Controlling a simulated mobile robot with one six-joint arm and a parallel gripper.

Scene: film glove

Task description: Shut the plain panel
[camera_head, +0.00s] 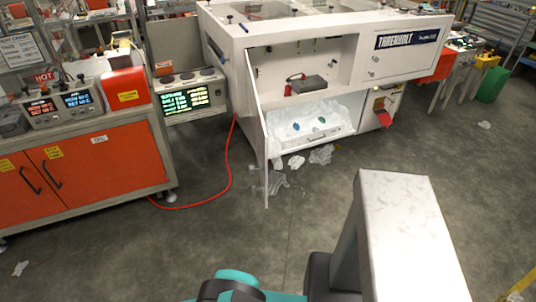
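The plain white panel (261,130) stands open on the left of the white machine's front. It swings out toward me and shows almost edge-on, with its lower corner out over the floor. The bay behind it is open, with a dark box (309,84) on a shelf and a white bin (312,125) below. A second panel (405,45), with a dark name label, sits flush on the right of the front. My gripper is not in view; only parts of my own body show at the bottom.
A red hose (228,170) runs along the floor left of the open panel. Crumpled clear film (321,154) lies on the floor in front of the bay. An orange cabinet (95,168) stands at left. The floor between me and the machine is mostly clear.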

